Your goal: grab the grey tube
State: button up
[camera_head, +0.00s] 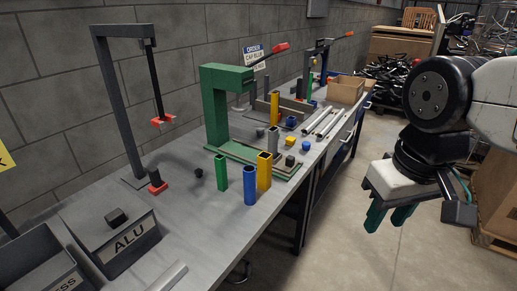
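A short grey upright tube (274,139) stands on the grey workbench (205,240), beside the green press and just below a yellow upright tube. Another light grey metal piece (167,278) lies at the front edge of the bench, partly cut off by the picture's bottom. My gripper (388,218) hangs at the right over the floor, beyond the bench's edge, well apart from both. Its two green fingers point down with a gap between them, and nothing shows between them.
Green (221,173), blue (250,185) and yellow (264,171) tubes stand near the bench's front edge. A green press (216,105) and a dark frame (117,100) rise behind. Silver rails (329,124) lie farther back. An ALU bin (125,245) sits front left.

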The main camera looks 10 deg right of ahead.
aim_at(273, 144)
jog(key=z, duration=1.6)
jog(key=i, duration=1.4)
jog(key=u, duration=1.9)
jog(key=i, duration=0.5)
jog(key=u, duration=0.05)
